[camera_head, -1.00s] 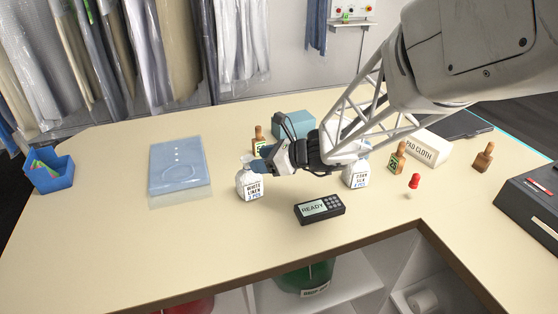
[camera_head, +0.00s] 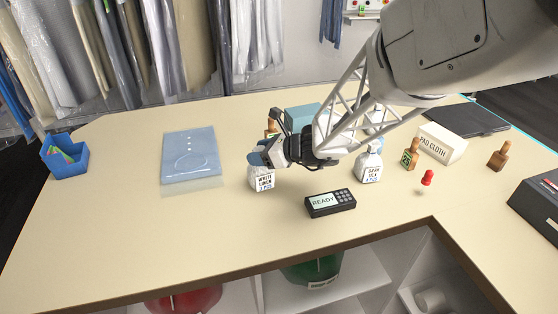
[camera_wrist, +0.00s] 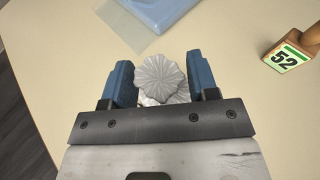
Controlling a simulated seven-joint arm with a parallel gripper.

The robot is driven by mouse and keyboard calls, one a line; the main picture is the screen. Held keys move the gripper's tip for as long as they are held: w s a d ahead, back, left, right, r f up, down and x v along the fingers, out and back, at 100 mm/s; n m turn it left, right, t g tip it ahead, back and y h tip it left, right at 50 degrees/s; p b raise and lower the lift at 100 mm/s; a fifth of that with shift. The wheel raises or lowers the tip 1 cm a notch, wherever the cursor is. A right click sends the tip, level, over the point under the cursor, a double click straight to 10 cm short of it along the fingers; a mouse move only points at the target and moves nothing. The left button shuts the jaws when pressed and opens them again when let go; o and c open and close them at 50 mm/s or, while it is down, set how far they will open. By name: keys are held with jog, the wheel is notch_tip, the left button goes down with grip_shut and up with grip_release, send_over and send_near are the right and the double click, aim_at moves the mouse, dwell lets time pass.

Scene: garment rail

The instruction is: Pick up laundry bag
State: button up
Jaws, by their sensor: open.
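A small white laundry bag (camera_head: 262,181) with a printed label stands on the counter, left of centre in the head view. My gripper (camera_head: 262,157) is over its top, pointing down and to the left. In the wrist view the bag's gathered, pleated top (camera_wrist: 161,80) lies between the two blue fingertips of my gripper (camera_wrist: 160,82). The fingers are apart, with the top between them. A second white labelled bag (camera_head: 368,167) stands to the right, beyond the black keypad.
A black keypad reading READY (camera_head: 330,203) lies in front. A folded blue packet (camera_head: 191,157) lies to the left. A wooden numbered stamp (camera_wrist: 293,52) is close by on the right in the wrist view. A red-topped peg (camera_head: 427,178) stands farther right.

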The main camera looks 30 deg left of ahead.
jog(key=shift+x, duration=0.9)
grip_shut()
